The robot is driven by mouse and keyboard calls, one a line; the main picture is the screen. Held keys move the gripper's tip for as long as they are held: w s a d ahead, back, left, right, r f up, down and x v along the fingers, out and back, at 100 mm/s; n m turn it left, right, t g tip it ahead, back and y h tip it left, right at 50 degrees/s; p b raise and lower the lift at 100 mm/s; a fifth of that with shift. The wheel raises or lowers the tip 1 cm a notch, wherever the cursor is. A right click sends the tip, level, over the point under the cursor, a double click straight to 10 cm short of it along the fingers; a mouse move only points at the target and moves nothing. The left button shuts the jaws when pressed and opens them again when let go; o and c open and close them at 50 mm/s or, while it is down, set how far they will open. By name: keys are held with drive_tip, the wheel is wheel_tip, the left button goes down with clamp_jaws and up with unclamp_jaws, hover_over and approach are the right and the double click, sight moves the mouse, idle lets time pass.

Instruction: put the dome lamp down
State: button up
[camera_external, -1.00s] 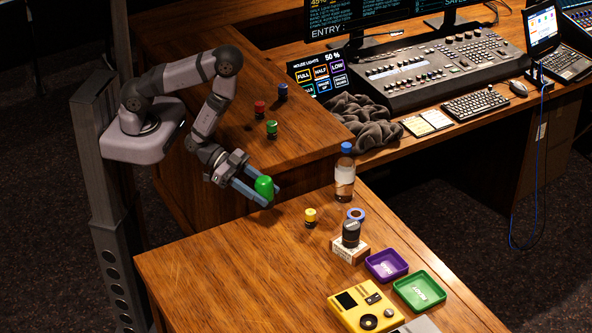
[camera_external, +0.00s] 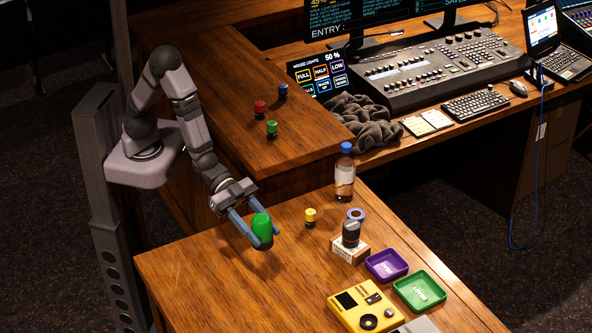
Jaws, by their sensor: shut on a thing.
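The dome lamp (camera_external: 262,226) is a green dome with a dark lower part. It stands roughly upright between the two blue fingers of my gripper (camera_external: 265,238), which is shut on it. It is over the left part of the front wooden desk (camera_external: 210,275), near that desk's back left edge. A dark shadow lies close under it; I cannot tell whether its base touches the wood.
Purple (camera_external: 386,265) and green (camera_external: 420,291) trays and a yellow device (camera_external: 366,307) lie farther right. The front left desk is clear.

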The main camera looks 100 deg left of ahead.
drive_tip(key=w+a+f+n+t+y, duration=0.2)
drive_tip(key=w+a+n+y, duration=0.45)
drive_tip(key=a, duration=0.25)
drive_tip(key=shift+n+y, duration=0.35)
drive_tip(key=shift+y, duration=0.5)
drive_tip(key=shift+s+a+f+p, duration=0.15)
drive_tip(key=shift+s+a+f, duration=0.2)
drive_tip(key=shift+f, duration=1.25)
drive_tip(key=shift+s+a+f+p, duration=0.15)
drive_tip(key=shift+a+f, duration=0.25)
drive_tip(key=shift+f, duration=1.25)
drive_tip(key=shift+s+a+f+p, duration=0.2)
drive_tip(key=shift+a+f, duration=0.2)
drive_tip(key=shift+f, duration=1.2)
drive_tip(key=shift+f+p, duration=0.35)
drive_tip(key=shift+f, duration=1.7)
